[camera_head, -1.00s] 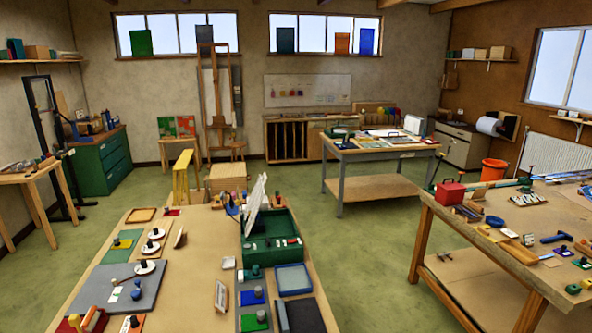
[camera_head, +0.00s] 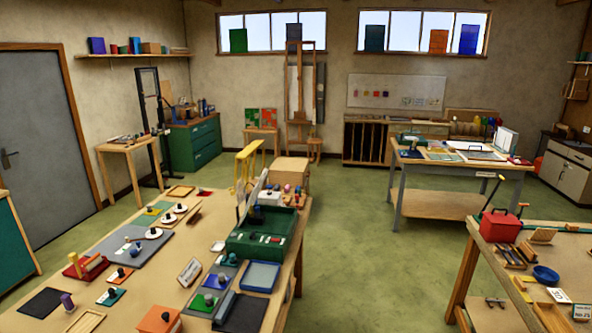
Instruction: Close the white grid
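A thin white panel (camera_head: 252,198), which may be the white grid, stands raised and tilted at the left side of a green box (camera_head: 257,243) on the near workbench. I see it nearly edge-on, so its grid pattern cannot be made out. The green box is open at the top, with a white object (camera_head: 270,198) at its back and small pale and red pieces on its front. Neither of my grippers is in view.
The near workbench (camera_head: 150,292) is crowded with a blue-rimmed tray (camera_head: 261,276), a small sign (camera_head: 190,271) and stamps. A second bench with a red box (camera_head: 500,226) stands at right. Green floor (camera_head: 365,260) lies free between them.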

